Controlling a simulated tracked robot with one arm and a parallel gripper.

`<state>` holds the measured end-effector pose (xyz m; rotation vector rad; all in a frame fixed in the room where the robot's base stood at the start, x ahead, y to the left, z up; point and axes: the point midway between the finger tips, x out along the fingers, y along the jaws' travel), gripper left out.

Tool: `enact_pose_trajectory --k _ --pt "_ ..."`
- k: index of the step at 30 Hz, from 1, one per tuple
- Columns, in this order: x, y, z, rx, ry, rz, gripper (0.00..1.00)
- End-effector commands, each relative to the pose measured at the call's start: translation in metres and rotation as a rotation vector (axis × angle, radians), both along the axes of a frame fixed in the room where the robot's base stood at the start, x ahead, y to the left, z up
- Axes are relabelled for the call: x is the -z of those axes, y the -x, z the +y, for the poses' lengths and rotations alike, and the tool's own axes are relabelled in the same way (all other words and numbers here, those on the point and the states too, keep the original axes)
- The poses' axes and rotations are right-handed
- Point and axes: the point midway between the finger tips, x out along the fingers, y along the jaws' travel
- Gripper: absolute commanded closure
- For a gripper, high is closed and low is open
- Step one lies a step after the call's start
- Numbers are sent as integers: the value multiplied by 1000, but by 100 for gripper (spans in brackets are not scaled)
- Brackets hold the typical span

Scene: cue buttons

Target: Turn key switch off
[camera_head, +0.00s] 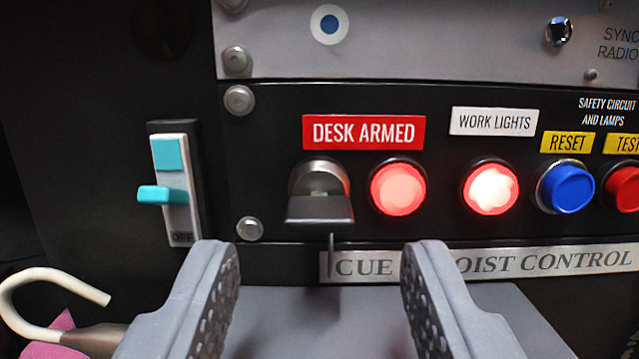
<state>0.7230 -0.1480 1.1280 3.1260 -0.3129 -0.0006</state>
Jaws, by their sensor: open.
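The key switch (319,207) is on the black panel below the red "DESK ARMED" label (363,132). It has a round metal collar and a dark, flat key head that lies wide across in the picture. A thin dark piece hangs below the key. A red lamp (397,188) glows right of it. My gripper (322,262) is open and empty. Its two grey padded fingers stand at the bottom of the view, one on each side below the key, and do not touch it.
Right of the key are a lit work lights button (491,189), a blue reset button (566,188) and a red test button (622,189). A teal-handled switch (170,195) sits left. A cream hook-shaped handle (55,280) is at lower left. A grey ledge lies below the panel.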

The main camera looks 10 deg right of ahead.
Motion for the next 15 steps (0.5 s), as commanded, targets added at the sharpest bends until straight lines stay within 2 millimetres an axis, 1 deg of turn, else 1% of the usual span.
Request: enact_pose_trajectory --k 3,6,10,15 --pt "0 -12 -3 1 0 1 56" --pt "-1 -19 -5 1 0 0 56" --pt "0 -24 -5 1 0 0 56" --pt "0 -25 -6 1 0 1 56"
